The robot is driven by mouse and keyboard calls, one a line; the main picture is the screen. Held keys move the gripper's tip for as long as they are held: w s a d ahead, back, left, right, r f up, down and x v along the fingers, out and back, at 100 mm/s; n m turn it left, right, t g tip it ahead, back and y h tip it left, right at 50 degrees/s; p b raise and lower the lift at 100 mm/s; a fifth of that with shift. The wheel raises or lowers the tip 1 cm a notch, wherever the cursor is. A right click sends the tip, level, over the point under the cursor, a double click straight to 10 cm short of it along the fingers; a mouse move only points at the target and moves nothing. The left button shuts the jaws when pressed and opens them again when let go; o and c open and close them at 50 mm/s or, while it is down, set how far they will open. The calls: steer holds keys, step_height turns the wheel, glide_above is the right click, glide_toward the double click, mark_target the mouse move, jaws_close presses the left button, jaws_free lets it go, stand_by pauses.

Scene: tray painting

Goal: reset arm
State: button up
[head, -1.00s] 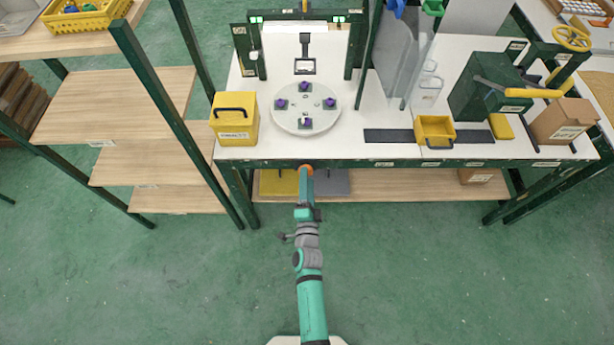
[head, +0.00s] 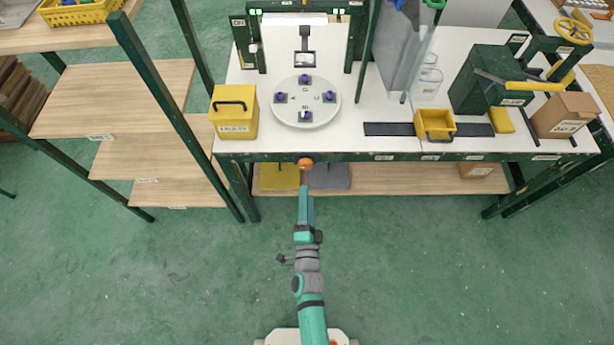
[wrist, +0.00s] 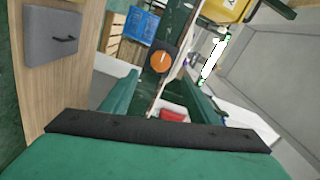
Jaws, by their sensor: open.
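My arm (head: 310,285) reaches forward from my base toward the workbench. My gripper (head: 305,190) is empty at its end, above the floor just short of the bench's front edge. In the wrist view my gripper (wrist: 162,85) is open, its two teal fingers apart. The orange knob (head: 305,163) on the bench's front rail is beyond the fingertips, and a gap shows between them in the head view. The knob also shows between the fingers' lines in the wrist view (wrist: 161,62).
The workbench (head: 385,104) carries a round plate (head: 306,100) with several purple-topped pieces, a yellow box (head: 234,112) and a yellow bin (head: 434,124). A wooden shelf rack (head: 115,100) stands at left. The green floor in front is clear.

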steer(key=s+r+n+g, duration=0.1)
steer(key=s+r+n, duration=0.4)
steer(key=s, duration=0.4)
steer(key=s+r+n, duration=0.5)
steer(key=s, duration=0.4)
steer(key=s+r+n+g, duration=0.1)
steer(key=s+r+n, duration=0.4)
steer(key=s, duration=0.4)
steer(key=shift+s+g, duration=0.15)
steer(key=shift+g, duration=0.15)
